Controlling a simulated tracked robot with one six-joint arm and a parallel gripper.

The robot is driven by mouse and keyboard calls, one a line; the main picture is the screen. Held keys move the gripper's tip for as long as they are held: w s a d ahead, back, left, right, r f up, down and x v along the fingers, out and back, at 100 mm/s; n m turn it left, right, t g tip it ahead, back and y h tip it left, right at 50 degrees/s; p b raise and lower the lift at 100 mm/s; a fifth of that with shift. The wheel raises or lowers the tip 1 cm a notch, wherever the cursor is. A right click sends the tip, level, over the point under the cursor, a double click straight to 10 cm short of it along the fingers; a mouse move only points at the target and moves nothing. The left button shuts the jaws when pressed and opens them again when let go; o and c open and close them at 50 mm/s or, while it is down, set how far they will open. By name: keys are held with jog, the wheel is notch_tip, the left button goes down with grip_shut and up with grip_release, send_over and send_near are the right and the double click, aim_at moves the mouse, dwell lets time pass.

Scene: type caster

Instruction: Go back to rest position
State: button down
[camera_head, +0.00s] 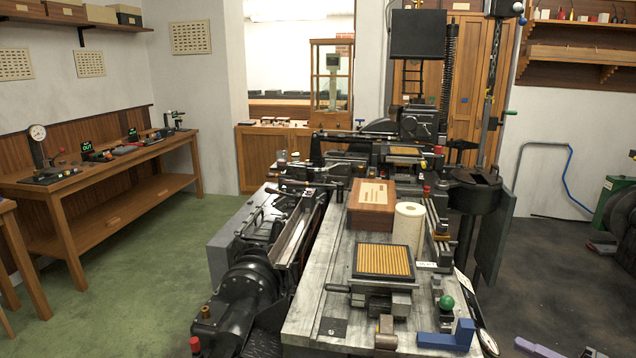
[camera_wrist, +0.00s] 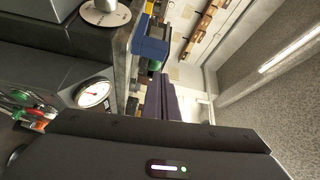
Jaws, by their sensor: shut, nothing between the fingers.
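My gripper (camera_wrist: 163,100) shows in the wrist view as two purple-grey fingers lying together, with nothing seen between them. Its dark body fills the bottom of that view. In the head view only a purple-grey part of my gripper (camera_head: 535,348) shows at the bottom right edge. It is right of the blue block (camera_head: 450,337) at the machine bed's near corner. The blue block also shows beyond the fingertips in the wrist view (camera_wrist: 151,50). The gripper appears apart from it, though the exact gap cannot be told.
The caster's grey bed (camera_head: 312,300) carries a ribbed plate (camera_head: 383,262), a white roll (camera_head: 408,225) and a wooden box (camera_head: 371,206). A motor (camera_head: 248,290) stands at its left. A round dial (camera_wrist: 92,94) is left of my fingers. Open floor (camera_head: 560,275) lies right of the machine.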

jog(key=s+a+f+m+g+h, duration=0.1)
jog(key=s+a+f+m+g, duration=0.3)
jog(key=f, duration=0.3)
jog(key=s+a+g+h, duration=0.3)
jog(key=s+a+g, duration=0.25)
jog(key=a, duration=0.35)
jog(key=s+a+r+n+h, duration=0.3)
jog(key=a+r+n, duration=0.1)
jog(key=a+r, duration=0.3)
jog(key=s+a+r+n+t+h, duration=0.1)
jog(key=s+a+r+n+h, duration=0.2)
jog(key=a+r, duration=0.4)
jog(key=s+a+r+n+h, duration=0.3)
jog(key=a+r, duration=0.4)
jog(key=a, duration=0.3)
jog(key=shift+s+n+t, duration=0.35)
jog(key=shift+s+n, duration=0.1)
jog(key=shift+n, duration=0.35)
